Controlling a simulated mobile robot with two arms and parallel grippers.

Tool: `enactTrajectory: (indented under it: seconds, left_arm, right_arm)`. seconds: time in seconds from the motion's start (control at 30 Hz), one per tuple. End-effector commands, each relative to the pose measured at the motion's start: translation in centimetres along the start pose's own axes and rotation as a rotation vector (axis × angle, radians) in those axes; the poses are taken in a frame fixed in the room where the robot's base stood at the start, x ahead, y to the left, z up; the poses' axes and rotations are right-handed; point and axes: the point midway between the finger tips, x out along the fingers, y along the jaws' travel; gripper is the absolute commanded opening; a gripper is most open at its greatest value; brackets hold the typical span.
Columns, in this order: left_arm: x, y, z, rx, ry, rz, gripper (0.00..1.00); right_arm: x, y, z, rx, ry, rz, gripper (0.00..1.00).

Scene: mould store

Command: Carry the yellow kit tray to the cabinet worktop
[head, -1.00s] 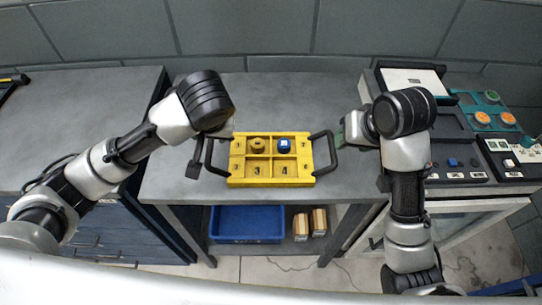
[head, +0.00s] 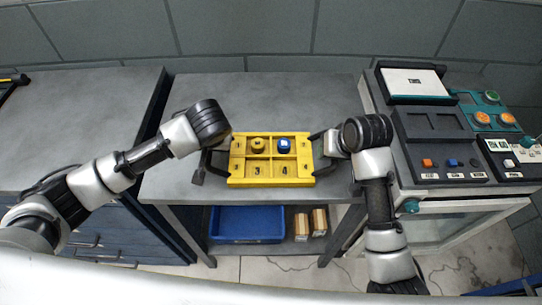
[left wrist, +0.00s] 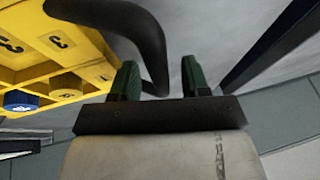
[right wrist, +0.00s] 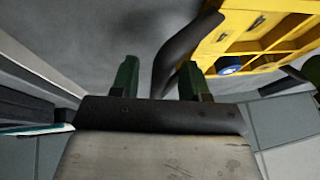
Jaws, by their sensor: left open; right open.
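The yellow kit tray (head: 272,181) sits on the middle grey table and has numbered compartments. A yellow round part (head: 257,145) lies in its back left compartment and a blue part (head: 284,146) in its back right one. Black loop handles stick out at both ends. My left gripper (left wrist: 158,78) is open at the left handle (left wrist: 150,40), whose bar lies between the green fingers. My right gripper (right wrist: 157,75) is open at the right handle (right wrist: 180,50), whose bar shows between its fingers. In the head view my wrists partly hide both handles and fingers.
The middle table (head: 180,180) is otherwise bare. Below it are a blue bin (head: 245,225) and two small boxes. A blue cabinet with a grey worktop (head: 80,110) stands left across a narrow gap. A control bench (head: 440,150) stands right.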

Motion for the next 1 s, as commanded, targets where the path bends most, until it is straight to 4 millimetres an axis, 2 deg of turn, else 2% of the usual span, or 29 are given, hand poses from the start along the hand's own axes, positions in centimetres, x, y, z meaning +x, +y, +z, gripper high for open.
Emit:
enactTrajectory:
  seconds: [0.33, 0.6, 0.63, 1.0]
  left_arm:
    - [0.27, -0.01, 0.02, 0.001, 0.0, 0.0, 0.45]
    - [0.25, 0.0, 0.02, 0.001, 0.0, 0.0, 0.04]
    - [0.25, 0.0, 0.02, 0.001, 0.0, 0.0, 0.0]
    - [0.15, -0.01, -0.06, 0.0, 0.002, 0.0, 0.0]
  right_arm:
    - [0.27, -0.01, 0.02, 0.0, 0.0, 0.0, 0.44]
    - [0.25, 0.0, 0.01, 0.0, 0.0, 0.0, 0.03]
    - [0.25, 0.0, 0.01, 0.0, 0.0, 0.0, 0.0]
    - [0.15, -0.03, -0.06, 0.0, 0.002, -0.001, 0.0]
